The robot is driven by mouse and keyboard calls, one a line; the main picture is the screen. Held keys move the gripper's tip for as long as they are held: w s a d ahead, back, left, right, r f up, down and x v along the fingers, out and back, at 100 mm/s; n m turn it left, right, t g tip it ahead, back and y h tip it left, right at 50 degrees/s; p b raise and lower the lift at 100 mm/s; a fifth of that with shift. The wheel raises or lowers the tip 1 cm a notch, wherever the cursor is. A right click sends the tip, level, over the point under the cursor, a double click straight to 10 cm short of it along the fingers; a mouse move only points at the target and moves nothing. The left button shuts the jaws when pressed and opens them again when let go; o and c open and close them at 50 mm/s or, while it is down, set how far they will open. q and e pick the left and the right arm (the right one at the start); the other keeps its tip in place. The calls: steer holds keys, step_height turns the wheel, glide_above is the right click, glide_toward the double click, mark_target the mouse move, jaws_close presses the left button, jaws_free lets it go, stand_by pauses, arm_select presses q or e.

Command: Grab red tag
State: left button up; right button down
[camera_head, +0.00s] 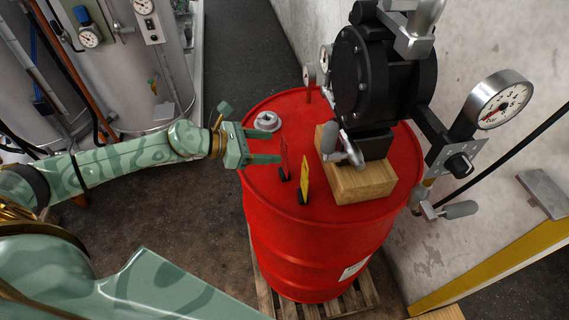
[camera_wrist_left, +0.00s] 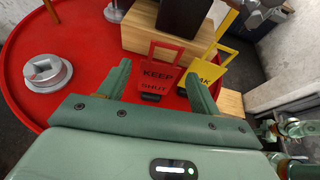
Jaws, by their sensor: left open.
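The red tag (camera_head: 284,158) stands upright on the red drum's top, in a small dark base. It reads KEEP SHUT in the left wrist view (camera_wrist_left: 160,73). My left gripper (camera_head: 276,146) is open, just left of the red tag. In the left wrist view its two fingers (camera_wrist_left: 158,71) point toward the tag, one on each side in the picture. I cannot tell whether they touch it. My right gripper is not in sight.
A wooden block (camera_head: 362,184) carries a black pump (camera_head: 362,80) on the red drum (camera_head: 310,235). A metal bung (camera_head: 267,121) sits at the drum's left.

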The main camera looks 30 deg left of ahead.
mark_target(283, 149)
arm_select(q)
steer(key=p+x, duration=0.1)
steer(key=x, duration=0.3)
steer(key=shift+w+d+f, duration=0.1)
steer(key=shift+d+f, duration=0.05)
steer(key=shift+d, duration=0.15)
steer(key=shift+w+d+f, duration=0.25)
steer(key=shift+d, duration=0.05)
steer(key=shift+a, duration=0.1)
steer(key=shift+c, duration=1)
steer(key=c, duration=0.8)
steer(key=shift+o, duration=0.2)
